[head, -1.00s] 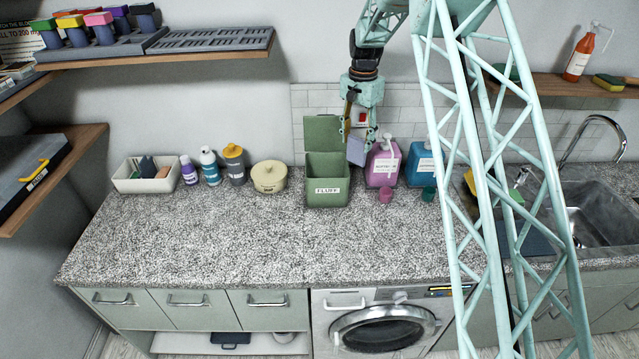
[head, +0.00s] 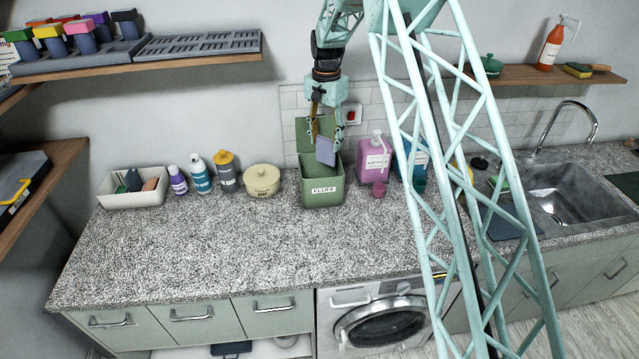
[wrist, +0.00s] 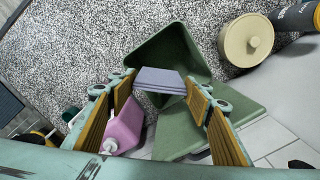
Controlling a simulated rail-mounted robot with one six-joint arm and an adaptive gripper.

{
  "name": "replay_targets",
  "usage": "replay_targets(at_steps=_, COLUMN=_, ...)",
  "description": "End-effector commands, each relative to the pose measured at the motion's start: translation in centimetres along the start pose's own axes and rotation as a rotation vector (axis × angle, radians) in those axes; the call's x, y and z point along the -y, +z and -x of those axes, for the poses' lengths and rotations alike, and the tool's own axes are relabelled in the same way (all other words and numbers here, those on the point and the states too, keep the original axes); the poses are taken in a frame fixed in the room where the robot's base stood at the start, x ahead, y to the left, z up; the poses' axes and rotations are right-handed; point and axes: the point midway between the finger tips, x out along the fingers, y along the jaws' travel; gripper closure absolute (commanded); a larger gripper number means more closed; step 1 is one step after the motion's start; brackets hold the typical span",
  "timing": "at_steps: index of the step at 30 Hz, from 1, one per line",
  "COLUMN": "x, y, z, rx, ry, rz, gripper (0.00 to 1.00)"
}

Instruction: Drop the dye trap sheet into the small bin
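The dye trap sheet, a thin blue-violet piece (head: 325,151), hangs tilted between the fingertips of my gripper (head: 325,135). In the wrist view the sheet (wrist: 160,80) spans the gap between the two fingertips (wrist: 160,88), its side edges against them. The small bin is green, labelled FLUFF (head: 323,193), with its lid (head: 305,132) raised at the back. My gripper is above the bin, with the sheet over its opening. The bin's mouth (wrist: 180,50) shows beyond the sheet in the wrist view; its inside is partly hidden.
A cream lidded pot (head: 262,181) stands to the left, then several bottles and a white tray (head: 135,198). The front counter is clear.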

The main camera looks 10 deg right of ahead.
Motion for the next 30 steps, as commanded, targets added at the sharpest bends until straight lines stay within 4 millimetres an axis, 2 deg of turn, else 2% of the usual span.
replay_targets(at_steps=13, x=0.0, y=0.1, z=-0.9, rx=0.001, ry=0.001, rz=0.001, gripper=0.58)
replay_targets(at_steps=30, x=0.0, y=0.1, z=-5.1, rx=0.001, ry=0.001, rz=0.001, gripper=0.58)
